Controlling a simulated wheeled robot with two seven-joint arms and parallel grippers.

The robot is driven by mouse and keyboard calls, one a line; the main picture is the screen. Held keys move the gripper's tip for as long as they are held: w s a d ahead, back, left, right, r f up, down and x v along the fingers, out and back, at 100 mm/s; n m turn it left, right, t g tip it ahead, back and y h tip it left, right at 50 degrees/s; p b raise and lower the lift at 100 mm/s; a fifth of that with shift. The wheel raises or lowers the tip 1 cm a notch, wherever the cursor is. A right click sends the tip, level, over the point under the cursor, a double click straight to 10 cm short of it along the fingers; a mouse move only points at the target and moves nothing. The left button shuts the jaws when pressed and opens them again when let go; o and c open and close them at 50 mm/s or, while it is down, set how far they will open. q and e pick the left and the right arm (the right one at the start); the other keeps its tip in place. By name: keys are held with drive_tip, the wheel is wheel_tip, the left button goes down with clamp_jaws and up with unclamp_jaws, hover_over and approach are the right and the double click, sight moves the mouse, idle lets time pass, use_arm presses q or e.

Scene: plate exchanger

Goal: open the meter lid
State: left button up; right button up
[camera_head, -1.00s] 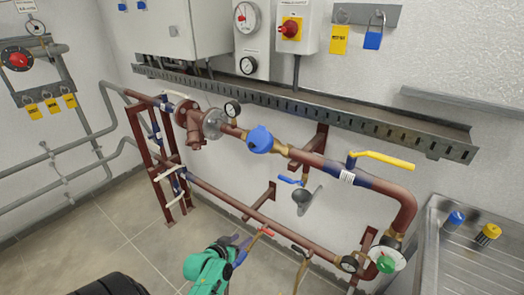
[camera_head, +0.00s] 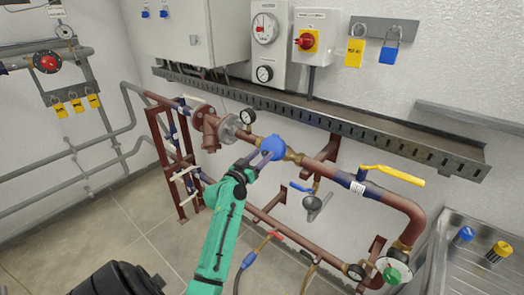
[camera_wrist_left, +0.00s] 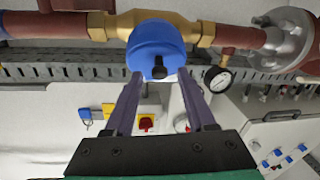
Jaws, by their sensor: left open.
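The meter's blue round lid (camera_head: 273,147) is closed on the brass meter body (camera_head: 292,157) in the upper brown pipe. In the left wrist view the lid (camera_wrist_left: 155,48) shows large, with a small dark tab (camera_wrist_left: 159,71) on its near edge. My left gripper (camera_head: 259,162) is at the lid's lower left in the head view. In the left wrist view its two dark fingers (camera_wrist_left: 161,79) are open and reach the lid's near edge, with the tab between the tips. I cannot tell whether they touch the lid. My right gripper is not in view.
A pressure gauge (camera_head: 248,117) and flange (camera_head: 229,130) sit left of the meter. A yellow lever (camera_head: 392,174) is to its right. A slotted cable tray (camera_head: 345,128) runs along the wall above. A lower brown pipe (camera_head: 270,221) runs below.

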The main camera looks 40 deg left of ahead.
use_arm(q)
drive_tip(key=shift+w+a, duration=0.1)
drive_tip(key=shift+w, duration=0.35)
drive_tip(key=shift+s, duration=0.1)
clamp_jaws()
idle(1.1)
